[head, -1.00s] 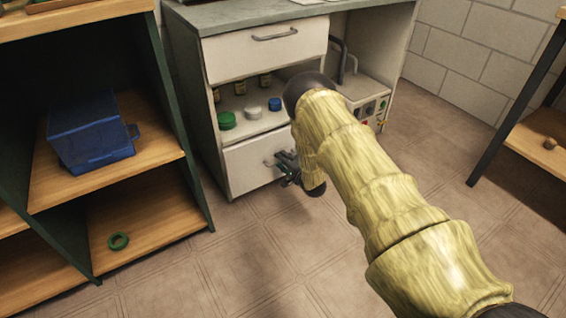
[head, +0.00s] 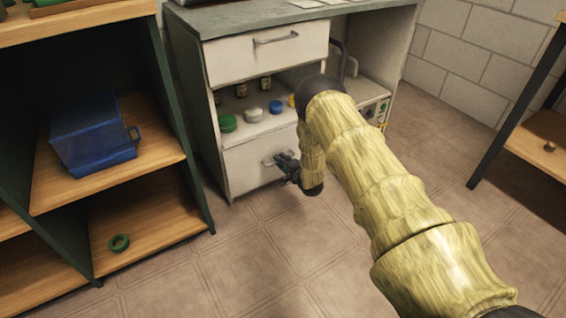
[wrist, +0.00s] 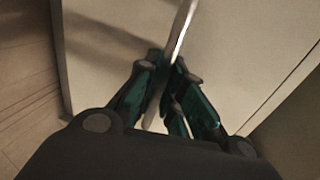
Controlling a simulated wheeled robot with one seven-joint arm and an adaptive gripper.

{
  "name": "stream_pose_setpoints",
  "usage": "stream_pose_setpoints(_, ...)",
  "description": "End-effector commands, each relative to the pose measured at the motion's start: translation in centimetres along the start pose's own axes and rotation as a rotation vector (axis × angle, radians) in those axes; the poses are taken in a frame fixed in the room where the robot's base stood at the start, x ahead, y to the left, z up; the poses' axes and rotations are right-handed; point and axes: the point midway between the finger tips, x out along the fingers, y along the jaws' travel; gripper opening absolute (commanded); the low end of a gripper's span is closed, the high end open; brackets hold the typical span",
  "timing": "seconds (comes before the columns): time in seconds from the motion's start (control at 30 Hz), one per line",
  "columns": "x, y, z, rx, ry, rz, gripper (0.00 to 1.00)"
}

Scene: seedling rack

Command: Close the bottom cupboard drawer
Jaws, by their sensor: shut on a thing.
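The bottom cupboard drawer (head: 248,170) has a pale front low in the grey-white cupboard (head: 208,130), below the open shelf. In the head view its front looks flush or nearly flush with the cupboard; a small gap cannot be ruled out. Its metal bar handle (head: 268,162) is partly hidden by my gripper (head: 284,166). In the wrist view the handle (wrist: 183,28) passes between the fingers of my gripper (wrist: 170,75), which is shut on it. The drawer front (wrist: 110,35) fills the area behind. The drawer's inside is not visible.
The top drawer (head: 265,55) looks shut. Between the drawers, an open shelf (head: 256,128) holds several small jars and lids. A green-sided rack (head: 178,120) with a blue box (head: 92,135) stands to the left. A dark-legged table (head: 520,90) stands right. The floor in front is clear.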

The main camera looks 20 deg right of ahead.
Motion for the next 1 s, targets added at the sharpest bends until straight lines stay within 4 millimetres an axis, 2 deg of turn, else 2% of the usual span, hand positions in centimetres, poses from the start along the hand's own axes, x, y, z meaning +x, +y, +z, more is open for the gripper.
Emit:
stream_pose_setpoints(0.5,0.79,-0.3,-0.09,-0.002,0.001,-0.002,0.0)
stream_pose_setpoints(0.53,0.8,-0.32,-0.1,-0.002,0.001,-0.003,0.15)
stream_pose_setpoints(0.63,0.8,-0.34,-0.08,-0.002,0.001,-0.003,0.31)
stream_pose_setpoints(1.0,0.74,-0.34,-0.03,-0.001,0.0,-0.003,0.31)
